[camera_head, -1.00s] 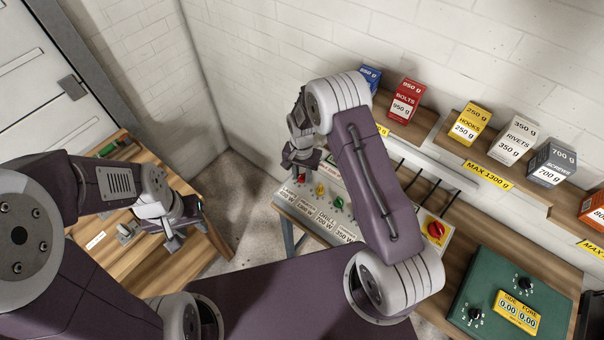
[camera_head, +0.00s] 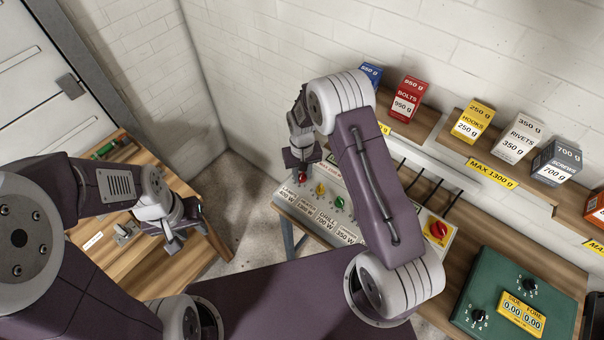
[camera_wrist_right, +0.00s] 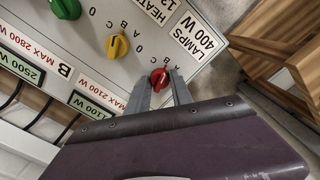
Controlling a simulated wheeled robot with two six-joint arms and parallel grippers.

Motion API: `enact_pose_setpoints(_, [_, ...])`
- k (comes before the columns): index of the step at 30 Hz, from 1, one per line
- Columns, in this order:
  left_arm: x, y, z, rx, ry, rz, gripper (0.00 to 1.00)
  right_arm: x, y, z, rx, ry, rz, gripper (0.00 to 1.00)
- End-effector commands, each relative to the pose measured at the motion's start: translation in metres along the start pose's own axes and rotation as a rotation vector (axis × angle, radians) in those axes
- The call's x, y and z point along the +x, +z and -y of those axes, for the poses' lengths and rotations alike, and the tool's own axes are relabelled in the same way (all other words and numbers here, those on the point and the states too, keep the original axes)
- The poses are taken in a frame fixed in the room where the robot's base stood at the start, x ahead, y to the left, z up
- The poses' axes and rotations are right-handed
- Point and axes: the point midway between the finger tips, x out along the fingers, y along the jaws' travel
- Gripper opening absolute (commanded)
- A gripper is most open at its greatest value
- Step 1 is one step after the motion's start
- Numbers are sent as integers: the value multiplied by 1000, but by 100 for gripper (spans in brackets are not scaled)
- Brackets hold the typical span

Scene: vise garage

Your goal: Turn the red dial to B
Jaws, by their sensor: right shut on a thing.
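The red dial (camera_head: 301,177) is at the far left end of the grey control panel (camera_head: 349,218) in the head view. It also shows in the right wrist view (camera_wrist_right: 159,77), between the two fingers of my right gripper (camera_wrist_right: 160,88). My right gripper (camera_head: 301,166) reaches down from above and is shut on this dial. Letters and a zero ring the dials, but the fingers partly hide the red dial's marks, and I cannot tell its exact setting. My left gripper (camera_head: 178,228) hangs over the left wooden bench, away from the panel; its finger gap is unclear.
A yellow dial (camera_head: 320,188) and a green dial (camera_head: 339,202) sit beside the red one. A larger red switch on yellow (camera_head: 438,231) is at the panel's right. A green box (camera_head: 505,297) stands further right. Shelves with small cartons (camera_head: 474,121) line the wall.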

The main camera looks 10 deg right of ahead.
Motion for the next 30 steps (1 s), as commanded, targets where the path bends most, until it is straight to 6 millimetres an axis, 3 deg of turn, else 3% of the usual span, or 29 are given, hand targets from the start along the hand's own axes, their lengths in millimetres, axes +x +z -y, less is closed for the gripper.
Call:
enact_pose_setpoints(21, [1, 0, 0, 0, 0, 0, 36, -2, -3, 0, -76, 0, -8, 0])
enact_pose_setpoints(22, [1, 0, 0, 0, 0, 0, 36, -2, -3, 0, -76, 0, -8, 32])
enact_pose_setpoints(24, [1, 0, 0, 0, 0, 0, 36, -2, -2, 0, -76, 0, -7, 48])
enact_pose_setpoints(30, [1, 0, 0, 0, 0, 0, 36, -1, -1, 0, -76, 0, -4, 48])
